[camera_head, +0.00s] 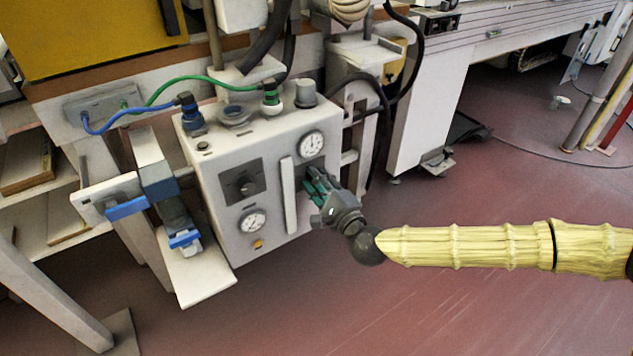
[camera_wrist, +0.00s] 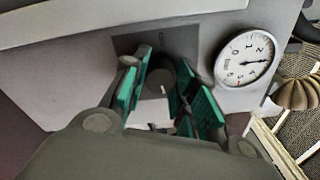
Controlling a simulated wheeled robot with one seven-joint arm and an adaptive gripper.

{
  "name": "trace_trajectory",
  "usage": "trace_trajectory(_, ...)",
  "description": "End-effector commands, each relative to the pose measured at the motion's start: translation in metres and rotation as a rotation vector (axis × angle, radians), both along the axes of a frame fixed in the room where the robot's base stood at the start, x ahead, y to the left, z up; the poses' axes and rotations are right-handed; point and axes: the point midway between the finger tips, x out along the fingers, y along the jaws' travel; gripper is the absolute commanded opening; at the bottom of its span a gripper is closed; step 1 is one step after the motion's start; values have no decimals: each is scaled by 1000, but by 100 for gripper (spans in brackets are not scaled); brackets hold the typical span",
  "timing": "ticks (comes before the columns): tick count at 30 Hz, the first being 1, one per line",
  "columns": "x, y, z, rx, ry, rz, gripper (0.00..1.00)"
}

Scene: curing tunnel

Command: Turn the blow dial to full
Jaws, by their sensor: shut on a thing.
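My gripper (camera_head: 318,188) is at the right part of the white control box's front, its green-padded fingers pointing at the panel. In the wrist view my gripper (camera_wrist: 160,76) has a finger on each side of a dark round dial (camera_wrist: 156,88) on a dark square plate. It is shut on this dial. In the head view the gripper hides this dial. A second dark dial (camera_head: 244,184) sits on a grey plate to the left, apart from the gripper. No label showing which is the blow dial can be read.
A round gauge (camera_head: 312,144) is close above the gripper; it also shows in the wrist view (camera_wrist: 244,57). A white vertical bar (camera_head: 288,194) stands between the two dials. Another gauge (camera_head: 253,221) is lower left. Blue and green hoses (camera_head: 160,92) run above.

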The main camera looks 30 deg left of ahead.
Motion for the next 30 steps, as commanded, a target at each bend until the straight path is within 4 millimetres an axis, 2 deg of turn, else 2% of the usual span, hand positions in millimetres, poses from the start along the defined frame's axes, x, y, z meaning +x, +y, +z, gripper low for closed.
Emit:
trace_trajectory(13,0,0,-1,4,10,0,4)
trace_trajectory(14,0,0,-1,4,10,0,31)
trace_trajectory(17,0,0,0,3,10,0,50)
trace_trajectory(30,-2,-6,0,4,8,-1,51)
